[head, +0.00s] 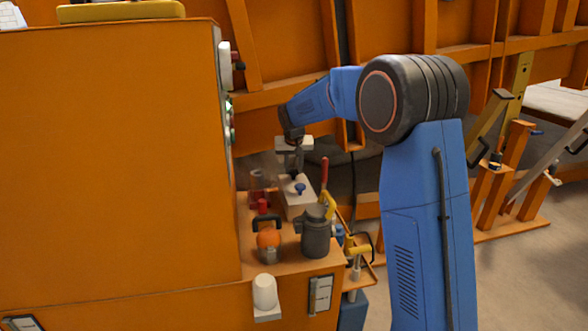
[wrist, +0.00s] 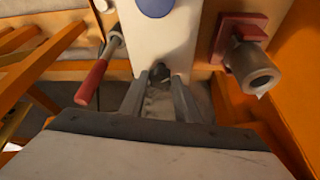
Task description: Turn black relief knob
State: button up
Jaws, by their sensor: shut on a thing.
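The black relief knob (wrist: 160,74) sits low on the face of a white block (wrist: 150,32) in the wrist view. My gripper (wrist: 159,82) has one finger on each side of the knob and is shut on it. In the head view my gripper (head: 292,168) reaches down to the same white block (head: 298,206), on the orange bench beside the tall cabinet. The knob is too small and covered to make out clearly there.
A blue knob (head: 300,189) is on the white block. A red-handled lever (wrist: 92,82) is close to the left of my fingers, and a grey pipe fitting on a red flange (wrist: 245,58) is to the right.

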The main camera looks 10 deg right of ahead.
jog(key=shift+m+h, duration=0.4)
jog(key=shift+m, duration=0.7)
jog(key=shift+g, duration=0.3)
jog(key=o, duration=1)
jog(key=v, duration=1.7)
jog(key=shift+s+a+r, duration=0.15)
jog(key=shift+a, duration=0.05)
jog(key=shift+s, duration=0.1)
